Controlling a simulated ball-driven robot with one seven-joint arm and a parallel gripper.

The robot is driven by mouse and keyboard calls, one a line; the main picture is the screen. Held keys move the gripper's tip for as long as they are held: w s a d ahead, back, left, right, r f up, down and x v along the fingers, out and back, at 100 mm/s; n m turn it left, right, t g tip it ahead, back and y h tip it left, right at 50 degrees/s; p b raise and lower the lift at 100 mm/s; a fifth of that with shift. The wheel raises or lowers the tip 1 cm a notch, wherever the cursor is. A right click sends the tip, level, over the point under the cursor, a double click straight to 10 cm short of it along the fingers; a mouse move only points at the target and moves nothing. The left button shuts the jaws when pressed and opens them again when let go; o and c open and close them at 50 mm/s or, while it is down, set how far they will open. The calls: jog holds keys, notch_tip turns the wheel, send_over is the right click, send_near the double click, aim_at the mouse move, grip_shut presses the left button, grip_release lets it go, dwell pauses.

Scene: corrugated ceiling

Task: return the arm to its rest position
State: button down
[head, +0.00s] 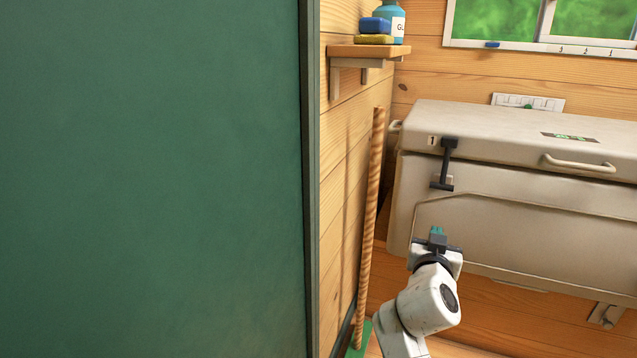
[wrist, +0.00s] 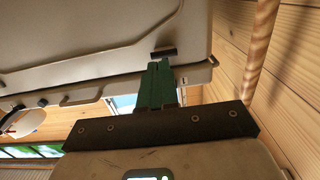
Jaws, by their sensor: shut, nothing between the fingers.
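My gripper (head: 437,231) shows at the lower middle right of the head view, at the end of my white arm. Its short green fingers point up, in front of the lower left part of a large beige chest (head: 520,205). In the wrist view my gripper (wrist: 158,84) has its green fingers together with nothing between them. The chest's surface (wrist: 95,45) fills the upper part of that view behind the fingertips. I cannot tell the exact gap between fingers and chest.
A green panel (head: 150,180) fills the head view's left side. A wooden pole (head: 369,215) leans by the plank wall, left of my arm; it also shows in the wrist view (wrist: 258,50). A shelf (head: 370,52) holds a bottle (head: 389,22) and two blocks. The chest's latch (head: 444,165) is near.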

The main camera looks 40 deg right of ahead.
jog(key=s+a+f+n+g+y, duration=0.1)
jog(key=s+a+f+n+y, duration=0.2)
jog(key=a+f, duration=0.5)
jog(key=s+a+f+n+y, duration=0.1)
jog(key=a+f+n+y, duration=0.2)
jog(key=a+f+y, duration=0.55)
jog(key=s+a+f+n+g+y, duration=0.2)
jog(key=s+a+f+n, duration=0.3)
jog(key=a, duration=0.3)
jog(key=s+a+f+n+g+y, duration=0.25)
jog(key=s+a+f, duration=0.25)
jog(key=s+a, duration=0.25)
notch_tip(320, 180, up, 34)
jog(key=w+p, duration=0.1)
jog(key=p, duration=3.3)
jog(key=shift+w, duration=0.25)
